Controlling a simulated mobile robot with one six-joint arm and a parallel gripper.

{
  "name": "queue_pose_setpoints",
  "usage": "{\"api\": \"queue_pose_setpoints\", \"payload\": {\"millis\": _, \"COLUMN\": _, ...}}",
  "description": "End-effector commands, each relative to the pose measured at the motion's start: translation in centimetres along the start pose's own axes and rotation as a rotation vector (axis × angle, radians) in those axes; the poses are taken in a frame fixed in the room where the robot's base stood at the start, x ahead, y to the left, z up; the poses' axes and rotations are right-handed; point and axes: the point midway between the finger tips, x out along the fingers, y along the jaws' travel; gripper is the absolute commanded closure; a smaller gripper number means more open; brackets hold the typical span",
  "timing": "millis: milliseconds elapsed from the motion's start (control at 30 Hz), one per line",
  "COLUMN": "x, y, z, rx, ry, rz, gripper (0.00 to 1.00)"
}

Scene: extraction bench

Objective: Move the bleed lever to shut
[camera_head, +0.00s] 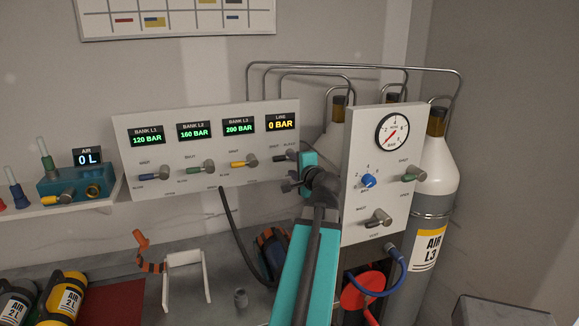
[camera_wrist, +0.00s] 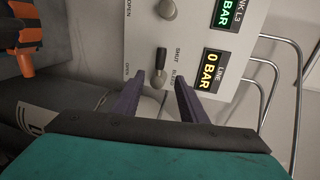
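The bleed lever (camera_wrist: 159,72) is a short dark and grey handle on the white panel, below the amber LINE display. In the wrist view it runs up and down the picture, with the OPEN marking to its left and SHUT to its right. My gripper (camera_wrist: 160,77) is open. Its two dark fingers stand apart on either side of the lever's lower end; I cannot tell whether they touch it. In the head view the lever (camera_head: 280,157) shows at the panel's right end, beside my teal gripper, which hides part of that area.
The panel (camera_head: 205,185) carries three more levers with blue, green and yellow handles. A gauge panel (camera_head: 355,205) stands close on the right, before gas cylinders (camera_head: 440,165). A black hose (camera_head: 235,240) hangs below. A white stand (camera_head: 187,275) is on the bench.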

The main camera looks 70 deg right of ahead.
Motion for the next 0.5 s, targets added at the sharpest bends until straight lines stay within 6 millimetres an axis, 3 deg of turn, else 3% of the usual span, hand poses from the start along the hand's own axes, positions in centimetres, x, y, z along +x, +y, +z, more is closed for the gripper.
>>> {"api": "queue_pose_setpoints", "payload": {"millis": 200, "x": -2.0, "y": 0.1, "z": 0.0, "rx": -0.001, "ry": 0.000, "rz": -0.001, "gripper": 0.61}}
{"api": "queue_pose_setpoints", "payload": {"millis": 500, "x": -2.5, "y": 0.0, "z": 0.0, "rx": 0.000, "ry": -0.001, "rz": 0.000, "gripper": 0.61}}
